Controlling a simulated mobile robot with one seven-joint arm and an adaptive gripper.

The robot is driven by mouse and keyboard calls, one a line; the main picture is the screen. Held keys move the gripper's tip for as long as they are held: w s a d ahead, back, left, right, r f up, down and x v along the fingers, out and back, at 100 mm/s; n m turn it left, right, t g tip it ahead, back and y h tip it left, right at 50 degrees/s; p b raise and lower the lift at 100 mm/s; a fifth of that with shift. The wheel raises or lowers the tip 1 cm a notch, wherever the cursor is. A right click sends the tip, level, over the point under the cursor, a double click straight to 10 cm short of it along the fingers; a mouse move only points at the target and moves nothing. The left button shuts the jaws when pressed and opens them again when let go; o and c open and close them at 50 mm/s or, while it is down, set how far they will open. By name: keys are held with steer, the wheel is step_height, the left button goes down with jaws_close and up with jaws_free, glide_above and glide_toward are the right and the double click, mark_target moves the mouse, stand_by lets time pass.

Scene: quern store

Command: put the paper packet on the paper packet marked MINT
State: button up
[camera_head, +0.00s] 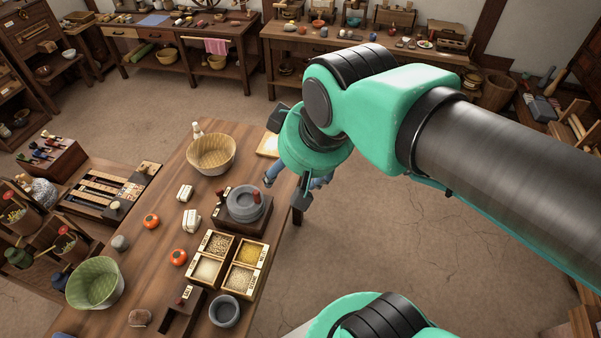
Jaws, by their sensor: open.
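Two small cream paper packets with dark print stand on the wooden table, left of the stone quern. The farther packet (185,193) is just behind the nearer packet (191,219), and they look apart. The print is too small to read, so I cannot tell which is marked MINT. My gripper (297,183) is over the table's right edge, right of the quern and well away from both packets. It is open, with its fingers partly hidden behind the green wrist, and I see nothing held.
The quern (244,204) sits between my gripper and the packets. Open floor lies to the right.

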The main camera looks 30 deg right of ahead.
steer(key=shift+s+d+f+m, duration=0.1)
steer(key=shift+s+d+m, duration=0.1)
steer(key=shift+s, duration=0.4)
steer(key=shift+s+d+f+m, duration=0.1)
steer(key=shift+s+d+m, duration=0.1)
steer(key=shift+s, duration=0.35)
